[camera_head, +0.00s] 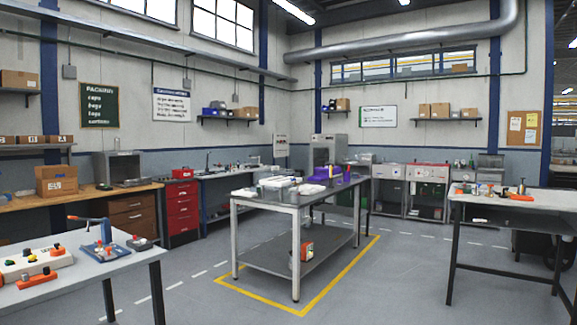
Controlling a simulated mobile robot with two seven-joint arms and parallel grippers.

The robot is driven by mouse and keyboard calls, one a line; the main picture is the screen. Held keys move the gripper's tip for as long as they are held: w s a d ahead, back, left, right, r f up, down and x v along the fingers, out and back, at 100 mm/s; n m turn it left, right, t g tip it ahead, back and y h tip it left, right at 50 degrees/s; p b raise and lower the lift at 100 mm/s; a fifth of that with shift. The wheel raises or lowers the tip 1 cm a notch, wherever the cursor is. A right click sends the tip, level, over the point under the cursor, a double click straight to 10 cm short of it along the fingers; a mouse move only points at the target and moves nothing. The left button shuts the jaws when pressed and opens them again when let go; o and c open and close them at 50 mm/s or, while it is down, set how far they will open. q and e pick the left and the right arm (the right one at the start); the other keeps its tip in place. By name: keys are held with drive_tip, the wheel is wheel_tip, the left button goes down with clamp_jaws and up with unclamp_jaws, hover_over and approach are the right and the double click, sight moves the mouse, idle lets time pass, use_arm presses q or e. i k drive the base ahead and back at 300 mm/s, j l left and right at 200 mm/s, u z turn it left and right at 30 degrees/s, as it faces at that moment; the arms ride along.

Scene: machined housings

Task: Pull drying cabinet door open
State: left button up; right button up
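Two steel cabinets stand far off, and I cannot tell which one is the drying cabinet. One boxy steel cabinet (118,168) with a dark front sits on the wooden bench at the left wall. Its door looks closed, but it is too small to be sure. Another grey steel cabinet (328,150) stands at the back, behind the central table, which hides its lower part. No door handle can be made out on either. Neither of my grippers is in view.
A central steel table (297,207) with trays and purple items stands inside yellow floor lines. A near-left table (95,268) and a right table (513,203) carry small parts. A red drawer unit (181,210) stands by the left wall. Grey floor between the tables is clear.

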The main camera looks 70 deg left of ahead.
sight(331, 145)
drive_tip(key=u, duration=2.05)
drive_tip(key=i+l+z, duration=0.15)
drive_tip(key=i+z, duration=0.4)
drive_tip(key=i, duration=0.25)
drive_tip(key=i+z, duration=0.35)
drive_tip(key=i, duration=2.4)
drive_tip(key=i+u, duration=0.25)
drive_tip(key=i, duration=0.4)
drive_tip(key=i+l+u, duration=0.25)
drive_tip(key=i, duration=0.4)
drive_tip(key=i+j+u, duration=0.15)
drive_tip(key=i+u, duration=0.2)
drive_tip(key=i, duration=0.25)
drive_tip(key=i+u, duration=0.35)
drive_tip(key=i, duration=0.25)
drive_tip(key=i+z, duration=0.1)
drive_tip(key=i, duration=0.6)
drive_tip(key=i+j+z, duration=0.1)
drive_tip(key=i, duration=0.55)
